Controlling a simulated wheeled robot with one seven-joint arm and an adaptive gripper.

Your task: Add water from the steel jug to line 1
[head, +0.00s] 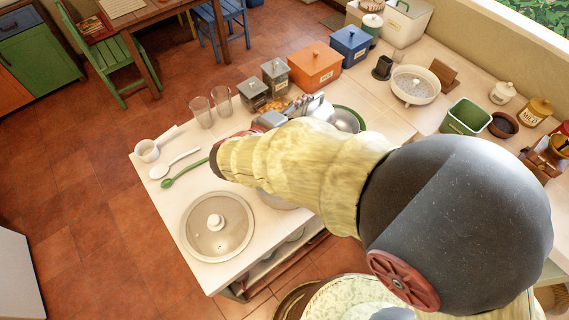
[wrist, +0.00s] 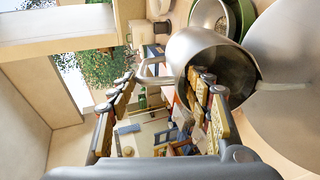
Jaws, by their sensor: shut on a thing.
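The steel jug (wrist: 192,52) is in my gripper (wrist: 165,105) in the wrist view. Its handle lies toward the left finger, and the dark mouth opens to the right. The right finger overlaps the mouth; I cannot tell whether it is inside or in front. In the head view, part of a shiny steel vessel (head: 318,107), probably the jug, shows just beyond my arm, which hides most of my gripper. Two clear glasses (head: 201,111) stand near the counter's left edge. No marked line 1 can be read, and no water can be made out.
A glass-lidded pan (head: 217,246) sits at the counter's front corner, beside a green spoon (head: 183,174), a white spoon (head: 174,164) and a white cup (head: 147,151). Steel and green bowls (head: 349,119) are behind my arm. Several canisters, including an orange box (head: 315,66), line the back.

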